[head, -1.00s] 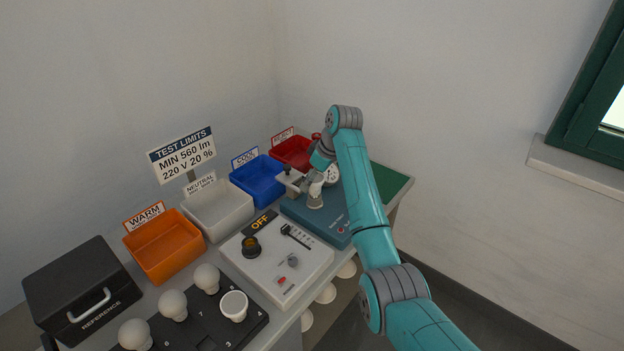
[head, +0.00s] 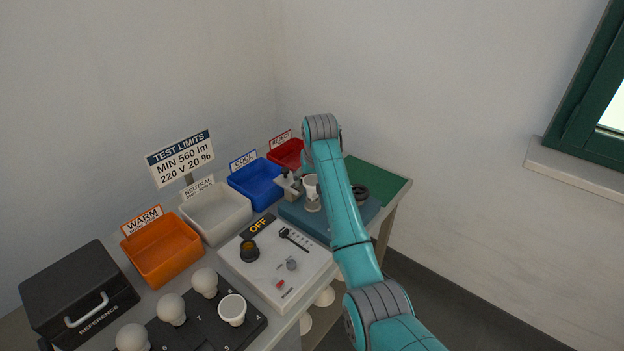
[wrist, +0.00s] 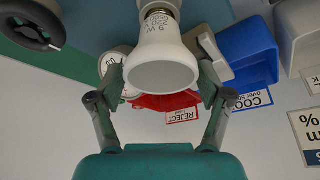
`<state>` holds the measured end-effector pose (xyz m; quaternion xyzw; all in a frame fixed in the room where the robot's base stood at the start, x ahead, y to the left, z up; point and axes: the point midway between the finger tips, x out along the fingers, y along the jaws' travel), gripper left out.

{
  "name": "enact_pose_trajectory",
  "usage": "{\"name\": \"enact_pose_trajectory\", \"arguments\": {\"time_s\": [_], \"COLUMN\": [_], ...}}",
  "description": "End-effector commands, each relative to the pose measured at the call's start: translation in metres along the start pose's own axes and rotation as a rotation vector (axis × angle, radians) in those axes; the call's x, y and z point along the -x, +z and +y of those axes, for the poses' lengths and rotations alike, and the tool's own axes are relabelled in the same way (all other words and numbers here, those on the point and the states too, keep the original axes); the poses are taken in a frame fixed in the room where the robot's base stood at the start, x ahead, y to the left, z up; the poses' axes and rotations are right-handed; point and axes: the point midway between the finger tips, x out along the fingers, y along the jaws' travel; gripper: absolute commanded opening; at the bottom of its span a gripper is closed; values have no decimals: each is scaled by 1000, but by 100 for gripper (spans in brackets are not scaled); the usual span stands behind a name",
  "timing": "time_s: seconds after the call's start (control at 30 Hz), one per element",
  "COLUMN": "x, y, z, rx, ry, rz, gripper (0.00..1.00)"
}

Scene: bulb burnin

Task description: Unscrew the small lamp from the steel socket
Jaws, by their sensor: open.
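The small lamp (head: 312,184) is white with a wide, open-looking end and printed lettering. It stands upright on the blue-teal box (head: 300,216). In the wrist view the lamp (wrist: 162,72) has its wide end toward me and its narrow metal neck away, at the top edge. My gripper (wrist: 164,86) is open, with one finger on each side of the lamp's wide end. The steel socket is mostly hidden behind the lamp in the wrist view. In the head view my arm hides most of my gripper.
A grey clamp-like part (head: 289,186) stands close left of the lamp. A black ring (head: 360,194) lies to its right. Red (head: 285,153), blue (head: 256,184), white (head: 216,213) and orange bins line the back. A tester marked OFF (head: 275,262) and a bulb tray are nearer.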

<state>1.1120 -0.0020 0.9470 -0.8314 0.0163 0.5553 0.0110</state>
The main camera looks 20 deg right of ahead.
Motion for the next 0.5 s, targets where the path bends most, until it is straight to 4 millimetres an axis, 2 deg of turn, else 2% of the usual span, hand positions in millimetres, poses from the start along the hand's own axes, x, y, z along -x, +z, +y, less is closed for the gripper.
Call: {"name": "enact_pose_trajectory", "arguments": {"time_s": [0.17,0.37,0.4,0.5], "x": [0,0,0,0], "y": [0,0,0,0], "z": [0,0,0,1], "rx": [1,2,2,10], "ry": [-1,-1,0,-3], "rz": [0,-1,-1,-1], "gripper": [78,28,24,24]}}
